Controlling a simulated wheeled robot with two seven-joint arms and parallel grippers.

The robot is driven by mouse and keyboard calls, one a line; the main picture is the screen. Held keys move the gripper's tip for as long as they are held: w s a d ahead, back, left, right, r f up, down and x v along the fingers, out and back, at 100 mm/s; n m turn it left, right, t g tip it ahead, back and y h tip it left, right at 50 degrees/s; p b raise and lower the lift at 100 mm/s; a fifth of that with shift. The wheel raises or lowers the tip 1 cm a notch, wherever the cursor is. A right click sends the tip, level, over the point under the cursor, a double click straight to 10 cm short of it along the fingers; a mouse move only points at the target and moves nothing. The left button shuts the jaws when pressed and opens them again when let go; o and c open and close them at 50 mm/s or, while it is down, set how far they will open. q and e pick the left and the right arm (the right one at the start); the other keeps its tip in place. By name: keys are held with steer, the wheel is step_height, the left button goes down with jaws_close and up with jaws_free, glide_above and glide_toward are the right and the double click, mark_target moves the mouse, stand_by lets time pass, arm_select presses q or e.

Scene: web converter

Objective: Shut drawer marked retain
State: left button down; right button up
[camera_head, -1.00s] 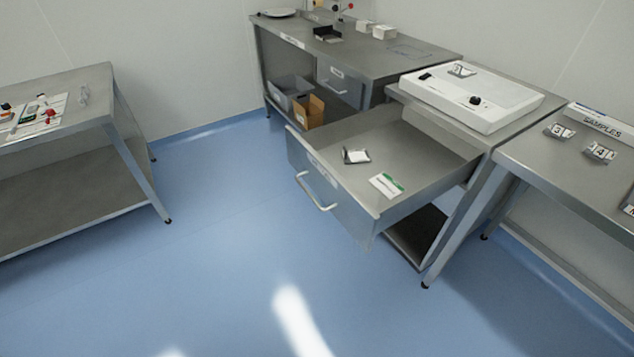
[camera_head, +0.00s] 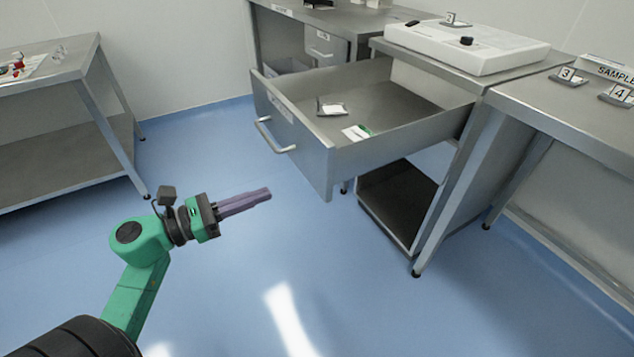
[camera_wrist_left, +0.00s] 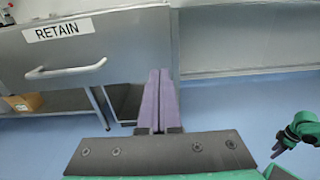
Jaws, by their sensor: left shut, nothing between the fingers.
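The grey metal drawer (camera_head: 300,138) is pulled far out of its bench in the head view. Its front carries a bar handle (camera_head: 272,136), and in the left wrist view a label (camera_wrist_left: 58,30) on it reads RETAIN. A dark-and-white small item (camera_head: 331,108) and a white-and-green packet (camera_head: 357,132) lie inside the drawer. My left gripper (camera_head: 268,194), with purple fingers, is shut and empty, in front of and below the drawer front in the head view. In the left wrist view its fingers (camera_wrist_left: 158,75) point ahead beside the drawer front's right edge. My right gripper is not in the head view.
A white device (camera_head: 465,46) stands on the bench above the drawer. A smaller drawer (camera_head: 325,42) sits closed under the back bench. Tables stand at left (camera_head: 60,62) and right (camera_head: 570,105). The blue floor (camera_head: 220,290) before the drawer is open.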

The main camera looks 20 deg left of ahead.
mark_target(320, 173)
arm_select(q)
steer(key=p+x, duration=0.1)
steer(key=x, duration=1)
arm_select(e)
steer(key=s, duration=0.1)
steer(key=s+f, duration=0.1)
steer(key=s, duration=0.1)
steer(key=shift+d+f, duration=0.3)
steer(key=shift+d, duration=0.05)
